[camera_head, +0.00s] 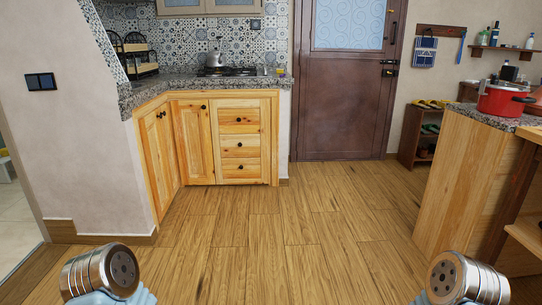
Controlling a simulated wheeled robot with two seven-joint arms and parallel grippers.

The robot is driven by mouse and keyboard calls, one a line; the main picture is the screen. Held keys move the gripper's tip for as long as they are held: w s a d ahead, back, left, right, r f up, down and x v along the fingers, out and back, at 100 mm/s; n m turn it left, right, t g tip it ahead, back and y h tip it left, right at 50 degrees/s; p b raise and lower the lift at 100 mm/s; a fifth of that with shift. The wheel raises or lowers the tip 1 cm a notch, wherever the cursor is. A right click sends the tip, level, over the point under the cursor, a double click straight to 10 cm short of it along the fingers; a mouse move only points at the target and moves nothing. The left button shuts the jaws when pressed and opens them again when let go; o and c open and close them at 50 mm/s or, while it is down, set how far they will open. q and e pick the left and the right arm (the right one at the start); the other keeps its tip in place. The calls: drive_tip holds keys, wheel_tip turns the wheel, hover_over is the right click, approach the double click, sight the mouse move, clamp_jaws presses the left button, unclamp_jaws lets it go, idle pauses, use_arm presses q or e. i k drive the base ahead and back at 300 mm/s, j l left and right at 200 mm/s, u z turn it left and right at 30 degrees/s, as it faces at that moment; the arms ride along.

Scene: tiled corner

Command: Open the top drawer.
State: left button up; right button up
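The top drawer (228,121) is in the light wooden corner cabinet under the stone counter, left of centre in the head view. It is the uppermost of three stacked drawer fronts and sits flush, closed. Its small dark knob (239,120) is at its middle. The middle drawer (226,146) and bottom drawer (226,169) are also closed. Metal cylindrical parts of my two arms show at the bottom left and bottom right edges, well short of the cabinet. Neither of my grippers can be seen.
Open wooden floor (265,240) lies in front of the cabinet. A wooden counter unit (455,180) with a red pot (502,101) stands at right. A pale wall (85,150) borders the left. A brown door (343,105) and shoe shelf (410,150) are at the back.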

sight(231, 121)
drive_tip(key=i, duration=2.65)
